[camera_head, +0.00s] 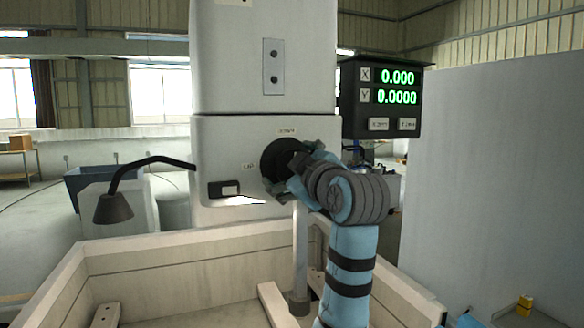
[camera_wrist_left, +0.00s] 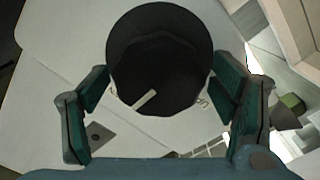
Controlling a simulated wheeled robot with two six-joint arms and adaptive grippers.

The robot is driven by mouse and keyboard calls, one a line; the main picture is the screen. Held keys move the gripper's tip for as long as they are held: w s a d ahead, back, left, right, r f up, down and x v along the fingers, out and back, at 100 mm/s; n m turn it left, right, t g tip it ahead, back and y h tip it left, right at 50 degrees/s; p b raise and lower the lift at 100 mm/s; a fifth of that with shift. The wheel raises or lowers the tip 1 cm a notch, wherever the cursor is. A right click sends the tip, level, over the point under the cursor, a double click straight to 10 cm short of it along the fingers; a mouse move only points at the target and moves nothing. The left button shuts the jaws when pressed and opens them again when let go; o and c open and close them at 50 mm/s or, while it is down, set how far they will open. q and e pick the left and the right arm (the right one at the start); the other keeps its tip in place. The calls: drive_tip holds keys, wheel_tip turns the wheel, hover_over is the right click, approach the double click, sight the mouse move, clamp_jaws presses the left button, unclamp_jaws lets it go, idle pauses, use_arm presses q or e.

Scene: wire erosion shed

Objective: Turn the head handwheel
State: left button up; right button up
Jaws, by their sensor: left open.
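The head handwheel (camera_head: 273,157) is a black round wheel on the front of the white machine head (camera_head: 225,140), partly hidden behind my left gripper (camera_head: 297,176). In the left wrist view the handwheel (camera_wrist_left: 158,38) is a dark disc at the top centre. There my left gripper (camera_wrist_left: 162,95) is open, with one teal-padded finger on each side of the wheel's lower part. Whether the fingers touch the rim I cannot tell. My right gripper does not show.
A readout box (camera_head: 381,98) with green digits hangs right of the head. A black lamp arm (camera_head: 145,165) reaches out at left. Below is an open pale tank (camera_head: 180,262) with an upright post (camera_head: 300,255). A grey wall panel (camera_head: 500,170) stands at right.

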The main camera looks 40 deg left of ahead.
use_arm(q)
drive_tip(key=v, duration=0.7)
drive_tip(key=shift+s, duration=0.1)
